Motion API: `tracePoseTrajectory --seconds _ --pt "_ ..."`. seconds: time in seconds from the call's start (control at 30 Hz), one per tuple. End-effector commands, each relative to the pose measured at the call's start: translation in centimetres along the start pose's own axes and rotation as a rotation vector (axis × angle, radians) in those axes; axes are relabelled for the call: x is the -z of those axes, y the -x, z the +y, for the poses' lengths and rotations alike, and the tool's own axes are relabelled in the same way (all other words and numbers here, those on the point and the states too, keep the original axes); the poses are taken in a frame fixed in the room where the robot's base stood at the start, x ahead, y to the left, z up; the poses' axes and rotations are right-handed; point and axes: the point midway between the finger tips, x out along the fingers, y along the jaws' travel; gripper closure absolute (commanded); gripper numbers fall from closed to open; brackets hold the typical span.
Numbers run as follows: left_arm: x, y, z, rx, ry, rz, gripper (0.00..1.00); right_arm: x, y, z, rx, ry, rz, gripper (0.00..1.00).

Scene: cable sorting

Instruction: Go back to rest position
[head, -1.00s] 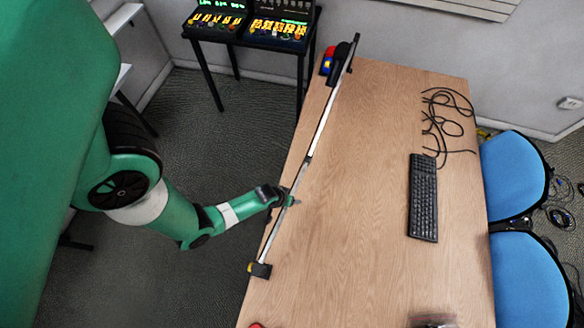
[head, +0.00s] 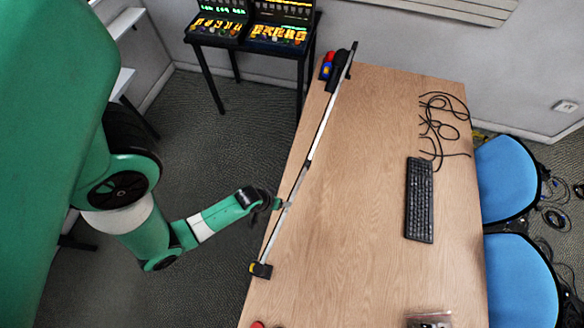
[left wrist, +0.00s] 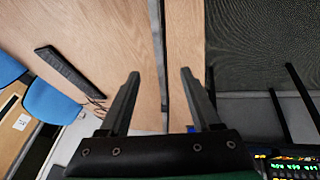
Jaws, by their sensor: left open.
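My left gripper (head: 277,203) is at the left edge of the wooden table (head: 345,220) in the head view, close to the long thin bar. My green left arm reaches in from the left. The black cable (head: 440,125) lies in loops at the table's far right, well away from the gripper. My right gripper is not in view.
A long thin bar (head: 322,135) runs along the table's left edge. A black keyboard (head: 419,200) lies at the right. Blue chairs (head: 505,180) stand beyond the right edge. A stand with lit panels (head: 250,38) is at the back. The table's middle is clear.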

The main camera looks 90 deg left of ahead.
Motion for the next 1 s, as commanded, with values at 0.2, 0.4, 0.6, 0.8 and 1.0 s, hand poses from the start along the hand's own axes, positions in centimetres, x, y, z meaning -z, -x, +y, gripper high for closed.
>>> tracePoseTrajectory --seconds 0.2,0.4,0.6,0.8,1.0 --pt "0.0 0.0 0.0 0.0 0.0 0.0 0.36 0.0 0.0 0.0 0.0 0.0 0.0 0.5" --pt "0.0 0.0 0.0 0.0 0.0 0.0 0.36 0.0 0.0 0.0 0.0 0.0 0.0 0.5" --pt "0.3 -0.1 0.9 -0.016 -0.025 0.004 0.36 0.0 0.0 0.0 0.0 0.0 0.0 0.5" --pt "8.1 0.8 9.6 -0.161 -0.118 0.142 0.36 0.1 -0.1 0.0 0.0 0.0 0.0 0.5" --pt "17.8 7.4 23.2 -0.401 -0.203 0.366 0.36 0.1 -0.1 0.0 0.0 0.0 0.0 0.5"
